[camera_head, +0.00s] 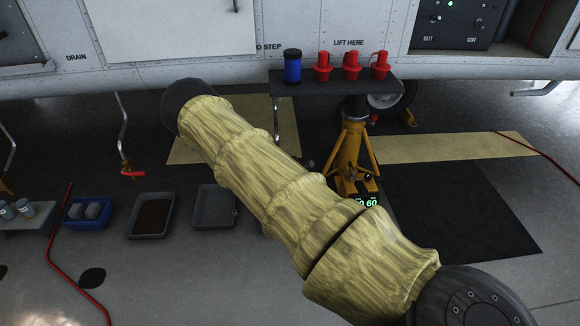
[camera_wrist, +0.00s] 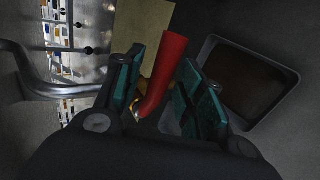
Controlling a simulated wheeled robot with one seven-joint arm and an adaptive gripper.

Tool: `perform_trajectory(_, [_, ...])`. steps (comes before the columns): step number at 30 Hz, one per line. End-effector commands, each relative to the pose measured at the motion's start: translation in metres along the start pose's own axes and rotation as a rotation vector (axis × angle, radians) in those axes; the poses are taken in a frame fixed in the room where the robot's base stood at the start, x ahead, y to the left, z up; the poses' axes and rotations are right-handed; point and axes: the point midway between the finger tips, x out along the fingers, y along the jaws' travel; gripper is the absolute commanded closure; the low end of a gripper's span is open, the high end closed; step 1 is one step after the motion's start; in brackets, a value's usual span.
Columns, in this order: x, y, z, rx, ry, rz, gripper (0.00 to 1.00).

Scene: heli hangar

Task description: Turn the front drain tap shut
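In the wrist view, a red tap handle (camera_wrist: 165,72) lies between the teal-padded fingers of my gripper (camera_wrist: 160,88). The fingers are apart, with gaps visible beside the handle; contact cannot be told. A bit of brass-coloured fitting shows at the handle's lower end, partly hidden by the gripper. A bent metal pipe (camera_wrist: 45,85) runs in from the left. In the head view my gripper is hidden behind my yellow-sleeved arm. A red-handled tap (camera_head: 132,174) hangs on a drain pipe (camera_head: 122,125) left of the arm. I cannot tell which tap is between the fingers.
A tray with brown contents (camera_head: 152,233) and a grey tray (camera_head: 215,222) stand on the floor. A yellow jack (camera_head: 347,155) and a shelf (camera_head: 335,88) with red plugs (camera_head: 351,66) and a blue can (camera_head: 292,66) stand right of the arm. A red hose (camera_head: 60,262) lies left.

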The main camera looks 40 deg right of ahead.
Motion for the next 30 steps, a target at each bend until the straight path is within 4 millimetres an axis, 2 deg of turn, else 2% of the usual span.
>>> perform_trajectory(7, [-0.001,0.001,0.000,0.001,0.000,0.001,0.61])
perform_trajectory(11, [-0.007,0.001,0.000,0.001,0.000,0.001,0.61])
perform_trajectory(14, [-0.019,0.002,-0.001,0.002,0.000,0.002,0.61])
perform_trajectory(24, [-0.081,0.001,0.000,0.001,0.000,0.000,0.61])
perform_trajectory(30, [-0.107,0.001,0.000,0.001,0.000,0.001,0.61])
